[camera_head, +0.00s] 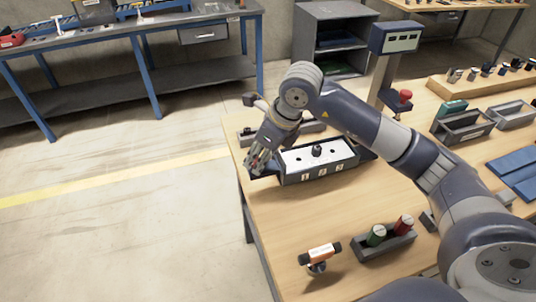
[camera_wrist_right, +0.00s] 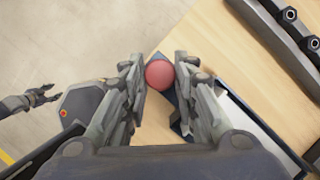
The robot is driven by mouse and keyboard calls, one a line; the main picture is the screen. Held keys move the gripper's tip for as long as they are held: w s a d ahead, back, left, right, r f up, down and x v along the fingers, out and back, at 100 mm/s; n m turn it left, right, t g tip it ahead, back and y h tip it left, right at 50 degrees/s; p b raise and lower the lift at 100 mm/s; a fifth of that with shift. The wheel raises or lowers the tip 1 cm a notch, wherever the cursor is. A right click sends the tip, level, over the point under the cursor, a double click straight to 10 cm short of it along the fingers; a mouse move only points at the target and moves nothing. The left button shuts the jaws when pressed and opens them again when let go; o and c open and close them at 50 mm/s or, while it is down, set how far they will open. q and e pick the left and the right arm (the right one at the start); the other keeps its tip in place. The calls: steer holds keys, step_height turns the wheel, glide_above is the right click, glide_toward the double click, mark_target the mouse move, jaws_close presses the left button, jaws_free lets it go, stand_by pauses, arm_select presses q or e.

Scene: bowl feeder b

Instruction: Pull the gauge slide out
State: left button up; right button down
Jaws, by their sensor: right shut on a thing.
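The gauge box (camera_head: 318,172), with a white top, a dark knob on it and the labels 1, 2, 3, sits near the table's left edge. My right gripper (camera_head: 258,165) is at its left end. In the right wrist view, this gripper (camera_wrist_right: 159,76) is shut on a red ball knob (camera_wrist_right: 159,74), with one finger on each side. The knob is at the end of the dark blue gauge slide (camera_wrist_right: 175,105), mostly hidden by the fingers. My left gripper (camera_wrist_right: 42,97) shows small at the left of the wrist view, over the floor, its fingers apart and empty.
A dark rail (camera_head: 302,128) lies behind the box. A small stand with an orange piece (camera_head: 320,254) and a dark holder with green and red cylinders (camera_head: 386,240) stand in front. Grey bins (camera_head: 465,128) are at the right. Left of the table edge is open floor.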

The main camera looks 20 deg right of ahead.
steer(key=shift+a, duration=0.2)
steer(key=c, duration=1.5)
jaws_free()
steer(key=shift+o, duration=1.1)
steer(key=shift+a, duration=0.15)
steer(key=shift+d+r, duration=0.3)
steer(key=shift+r, duration=0.2)
steer(key=v, duration=1.1)
steer(key=shift+s+a, duration=0.15)
steer(key=shift+s+a+f, duration=0.1)
steer(key=shift+f, duration=0.05)
